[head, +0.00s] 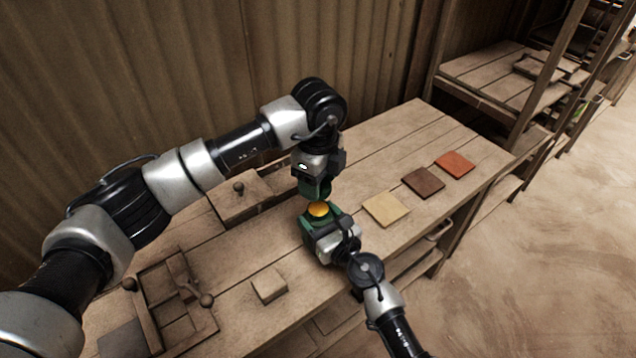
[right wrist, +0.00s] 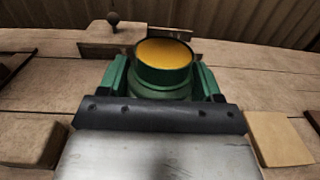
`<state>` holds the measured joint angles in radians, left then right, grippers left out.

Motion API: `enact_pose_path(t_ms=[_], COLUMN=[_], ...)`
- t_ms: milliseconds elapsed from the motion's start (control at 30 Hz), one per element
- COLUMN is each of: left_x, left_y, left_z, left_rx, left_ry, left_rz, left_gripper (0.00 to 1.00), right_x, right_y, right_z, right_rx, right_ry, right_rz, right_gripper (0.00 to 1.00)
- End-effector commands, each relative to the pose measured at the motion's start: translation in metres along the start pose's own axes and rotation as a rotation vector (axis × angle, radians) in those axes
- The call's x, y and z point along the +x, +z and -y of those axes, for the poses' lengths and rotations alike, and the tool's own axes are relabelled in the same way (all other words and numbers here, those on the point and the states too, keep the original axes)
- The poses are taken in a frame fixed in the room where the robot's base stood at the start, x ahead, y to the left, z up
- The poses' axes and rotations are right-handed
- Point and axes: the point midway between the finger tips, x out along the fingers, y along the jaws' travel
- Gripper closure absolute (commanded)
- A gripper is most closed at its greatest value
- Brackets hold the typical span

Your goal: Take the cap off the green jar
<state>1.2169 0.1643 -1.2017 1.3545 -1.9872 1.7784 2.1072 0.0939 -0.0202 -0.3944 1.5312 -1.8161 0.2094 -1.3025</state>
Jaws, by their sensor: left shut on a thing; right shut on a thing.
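The green jar (right wrist: 163,75) stands upright and open at the top, with a yellow fill (right wrist: 165,53) showing inside its rim. The yellow also shows in the head view (head: 318,209). My right gripper (head: 322,226) is shut around the jar's body, its green fingers on both sides in the right wrist view. My left gripper (head: 315,184) points down just above the jar, shut on the dark green cap (head: 315,194). The cap is mostly hidden by the fingers and looks apart from the jar. It does not show in the right wrist view.
Three flat tiles, cream (head: 386,209), brown (head: 423,181) and orange (head: 455,163), lie to the right on the bench. A wooden block (head: 269,285) lies in front, a wooden press frame (head: 150,318) at left, and a knobbed wooden box (head: 246,207) behind. The bench's far right is clear.

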Motion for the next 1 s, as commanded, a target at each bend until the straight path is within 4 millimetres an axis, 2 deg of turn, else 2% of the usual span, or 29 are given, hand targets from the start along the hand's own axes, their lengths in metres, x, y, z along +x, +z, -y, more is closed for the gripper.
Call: enact_pose_path(t_ms=[33, 200, 567, 667, 1000], left_x=[0.0, 0.0, 0.0, -0.002, 0.002], left_y=[0.0, 0.0, 0.0, 0.0, 0.0], left_z=[0.0, 0.0, 0.0, 0.0, 0.0], left_rx=[0.0, 0.0, 0.0, 0.0, 0.0], left_ry=[0.0, 0.0, 0.0, 0.0, 0.0], left_rz=[0.0, 0.0, 0.0, 0.0, 0.0], left_gripper=[0.76, 0.76, 0.76, 0.76, 0.76], right_x=[0.0, 0.0, -0.005, -0.019, -0.09], right_y=[-0.001, -0.001, -0.001, -0.001, -0.003], right_z=[0.0, 0.0, 0.0, 0.0, 0.0], right_rx=[0.0, 0.0, 0.0, -0.001, -0.002], right_ry=[0.0, 0.0, 0.0, 0.0, 0.0], right_rz=[-0.002, -0.001, -0.002, -0.003, -0.004], right_gripper=[0.33, 0.07, 0.06, 0.06, 0.06])
